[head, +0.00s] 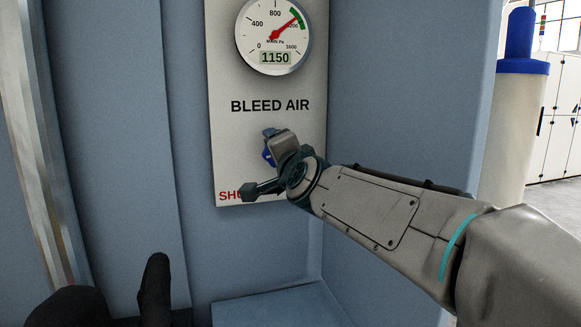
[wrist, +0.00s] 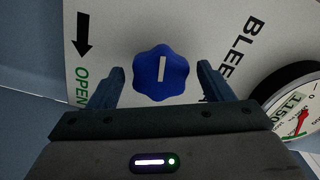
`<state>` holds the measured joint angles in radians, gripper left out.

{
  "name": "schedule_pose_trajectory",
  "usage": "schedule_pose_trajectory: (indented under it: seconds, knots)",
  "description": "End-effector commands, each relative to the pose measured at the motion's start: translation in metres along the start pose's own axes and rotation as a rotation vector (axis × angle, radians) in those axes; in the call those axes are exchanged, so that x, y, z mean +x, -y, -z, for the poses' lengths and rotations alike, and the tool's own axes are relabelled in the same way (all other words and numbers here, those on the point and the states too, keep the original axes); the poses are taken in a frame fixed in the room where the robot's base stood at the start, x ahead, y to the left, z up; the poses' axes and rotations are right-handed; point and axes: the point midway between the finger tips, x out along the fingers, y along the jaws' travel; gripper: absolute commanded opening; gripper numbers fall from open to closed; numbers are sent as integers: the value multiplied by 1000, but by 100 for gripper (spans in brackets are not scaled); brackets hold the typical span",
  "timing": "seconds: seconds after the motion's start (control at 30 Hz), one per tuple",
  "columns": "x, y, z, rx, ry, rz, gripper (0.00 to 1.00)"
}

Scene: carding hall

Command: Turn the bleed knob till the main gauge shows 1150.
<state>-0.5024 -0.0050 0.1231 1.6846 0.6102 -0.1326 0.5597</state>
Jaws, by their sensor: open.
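The main gauge (head: 274,36) is on the upper part of the panel in the head view. Its digital window reads 1150, and its red needle lies in the green band. It also shows at the right edge of the wrist view (wrist: 300,112). The blue bleed knob (wrist: 161,72) is lobed, with a white line on its face that is close to upright in the wrist view. In the head view my arm hides most of the knob. My gripper (wrist: 161,80) is open, its two fingers on either side of the knob, with visible gaps between fingers and knob.
The light panel (head: 228,80) carries the words BLEED AIR, partly hidden red lettering at the bottom, and OPEN with an arrow in the wrist view. Blue walls surround the panel closely. A blue ledge (head: 280,306) is below. A white and blue cylinder (head: 514,120) stands at the right.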

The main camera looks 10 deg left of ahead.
Motion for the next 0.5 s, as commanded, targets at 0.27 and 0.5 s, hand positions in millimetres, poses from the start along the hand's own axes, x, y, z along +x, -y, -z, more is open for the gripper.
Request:
schedule_pose_trajectory:
  seconds: [0.27, 0.5]
  knots:
    - [-52, 0, 0, 0, 0, 1, 73]
    - [-92, 0, 0, 0, -1, 2, 73]
